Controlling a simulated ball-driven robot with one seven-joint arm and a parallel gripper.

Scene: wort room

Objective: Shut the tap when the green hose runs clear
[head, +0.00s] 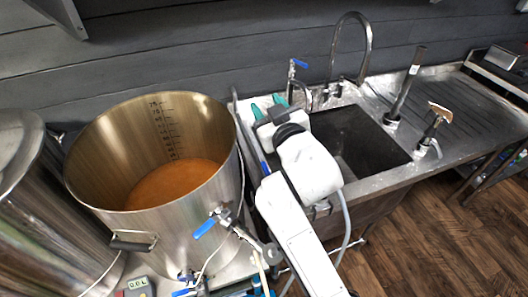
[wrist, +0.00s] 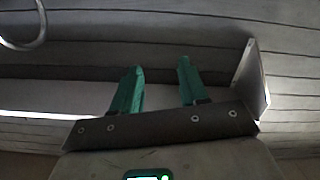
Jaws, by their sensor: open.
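My gripper (head: 267,105) is above the sink's left edge in the head view, with its two green fingers apart. In the wrist view my gripper (wrist: 161,68) is open and empty, facing the grey plank wall. A tap with a blue lever (head: 299,63) stands at the back of the sink, just right of my gripper and apart from it. Another blue-levered tap (head: 208,226) is on the front of a large steel kettle (head: 130,222). I cannot tell which tap the task means. I see no green hose clearly, nor any liquid running from one.
Orange-brown liquid (head: 172,184) lies in the kettle. A steel gooseneck faucet (head: 369,45) arches over the sink (head: 400,158). A brush (head: 434,124) and an upright dark rod (head: 408,85) stand right of the basin.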

